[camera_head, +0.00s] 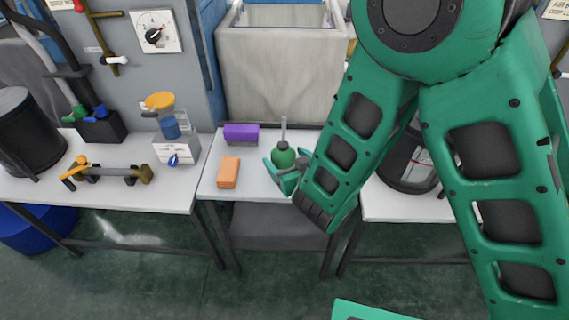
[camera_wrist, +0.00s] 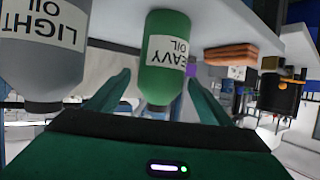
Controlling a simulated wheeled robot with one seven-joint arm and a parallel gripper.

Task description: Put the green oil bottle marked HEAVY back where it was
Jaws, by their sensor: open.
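The green oil bottle (camera_head: 284,155) stands upright on the middle table, with a thin grey spout on top. My gripper (camera_head: 285,170) is at the bottle, low over the table, with its green fingers on either side of it. The wrist view is upside down. There the HEAVY OIL label shows on the green bottle (camera_wrist: 168,45), between the open fingers (camera_wrist: 158,75). A grey bottle labelled LIGHT OIL (camera_wrist: 42,45) stands close beside it, outside the fingers. My arm hides most or all of the grey bottle in the head view.
An orange block (camera_head: 229,172) and a purple block (camera_head: 241,133) lie left of the green bottle on the middle table (camera_head: 212,183). A left table (camera_head: 110,200) holds a white device (camera_head: 177,148). A large grey bin (camera_head: 270,75) stands behind. My arm covers the right side.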

